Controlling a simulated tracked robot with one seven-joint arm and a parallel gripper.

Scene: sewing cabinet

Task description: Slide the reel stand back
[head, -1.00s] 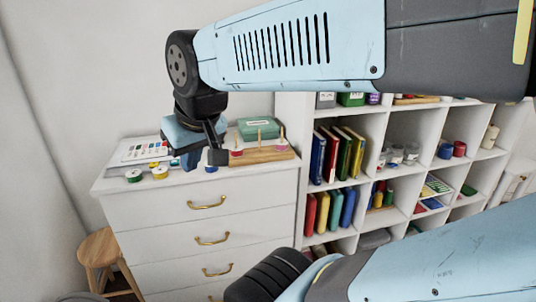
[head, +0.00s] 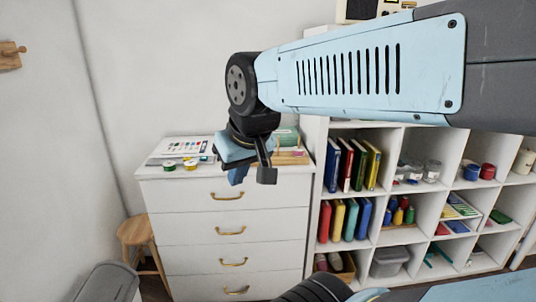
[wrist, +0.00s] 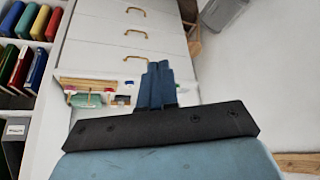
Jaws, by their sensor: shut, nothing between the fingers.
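The reel stand (head: 291,157) is a wooden base on top of the white cabinet, at its right side. In the head view my wrist hides most of it. In the wrist view its wooden base (wrist: 88,82) shows left of my fingers, with small coloured reels by it. My gripper (head: 237,178) is shut and empty, pointing down near the front edge of the cabinet top. Its blue fingers (wrist: 158,70) are together in the wrist view, apart from the stand as seen there.
A white cabinet (head: 228,214) with brass handles bears a green box (head: 287,136), a colour chart (head: 182,146), and green and yellow reels (head: 190,163). A shelf of books (head: 350,165) stands to the right. A wooden stool (head: 137,232) stands at the left.

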